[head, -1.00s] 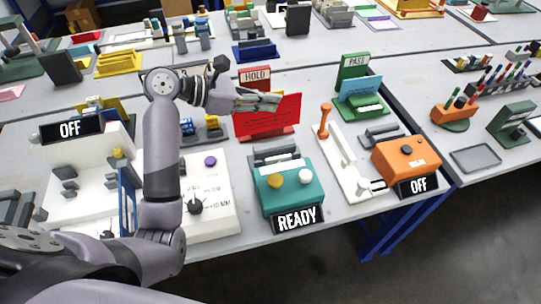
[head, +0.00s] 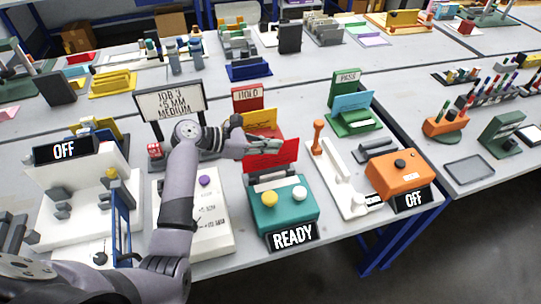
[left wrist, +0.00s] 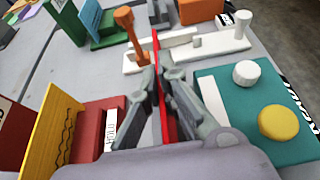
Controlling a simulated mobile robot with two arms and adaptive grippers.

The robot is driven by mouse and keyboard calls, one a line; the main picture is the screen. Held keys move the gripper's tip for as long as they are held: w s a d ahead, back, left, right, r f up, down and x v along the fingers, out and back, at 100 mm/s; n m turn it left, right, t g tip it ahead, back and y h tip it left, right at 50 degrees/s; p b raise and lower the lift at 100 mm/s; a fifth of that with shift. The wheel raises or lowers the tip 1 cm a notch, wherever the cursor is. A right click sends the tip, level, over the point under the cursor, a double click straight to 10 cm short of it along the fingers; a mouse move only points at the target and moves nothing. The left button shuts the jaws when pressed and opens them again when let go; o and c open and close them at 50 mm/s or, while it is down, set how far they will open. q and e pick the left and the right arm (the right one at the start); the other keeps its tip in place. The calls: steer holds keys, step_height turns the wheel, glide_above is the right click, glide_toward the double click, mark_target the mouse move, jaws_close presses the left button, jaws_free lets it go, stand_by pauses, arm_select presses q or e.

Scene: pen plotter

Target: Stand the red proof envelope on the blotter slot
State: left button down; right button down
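The red proof envelope (head: 275,158) is upright and held by my left gripper (head: 272,146), whose fingers are closed on its upper part. The left wrist view shows the envelope (left wrist: 158,75) nearly edge-on between the two fingers (left wrist: 160,85). It is just behind the teal READY box (head: 285,211). My right gripper is not in view.
A red HOLD stand (head: 249,98) with a yellow card (head: 261,121) is behind the envelope. An orange-knobbed lever (head: 318,138) on a white base stands close to the right. A green PASS stand (head: 346,84) holds a blue card. A JOB sign (head: 170,102) is behind my arm.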

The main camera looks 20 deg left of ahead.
mark_target(269, 167)
arm_select(q)
step_height(269, 167, down, 5)
steer(key=shift+r, duration=0.2)
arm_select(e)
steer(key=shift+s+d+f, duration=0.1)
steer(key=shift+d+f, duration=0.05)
arm_select(q)
steer(key=shift+f, duration=0.1)
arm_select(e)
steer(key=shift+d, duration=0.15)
arm_select(q)
steer(key=c, duration=1.8)
jaws_free()
